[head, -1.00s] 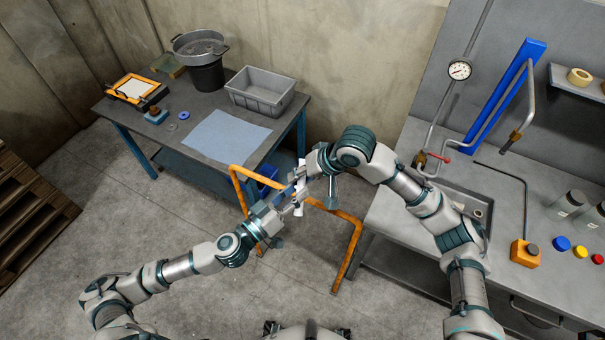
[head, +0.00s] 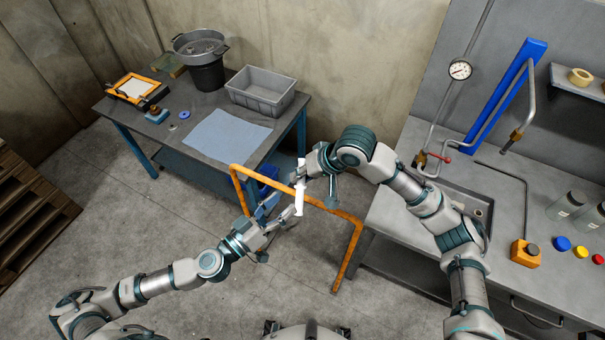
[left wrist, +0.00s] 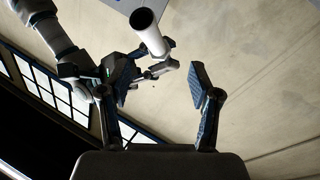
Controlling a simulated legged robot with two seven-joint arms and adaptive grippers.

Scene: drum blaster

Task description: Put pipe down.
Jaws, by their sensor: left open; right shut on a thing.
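The white pipe (head: 299,202) is upright, held in the air above the orange rail. My right gripper (head: 304,181) is shut on it. In the left wrist view the pipe (left wrist: 150,32) shows its open round end, beyond my left fingers. My left gripper (head: 278,209) is open and empty, just left of and below the pipe. Its two spread fingers show in the left wrist view (left wrist: 161,88), with clear space between them. Part of the pipe is hidden by my right gripper.
An orange rail (head: 345,213) stands on the floor below the grippers. The left table holds a blue sheet (head: 227,136), a grey bin (head: 261,105) and a pot (head: 200,47). The right bench (head: 405,152) has a sink, jars and an orange button box (head: 525,253).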

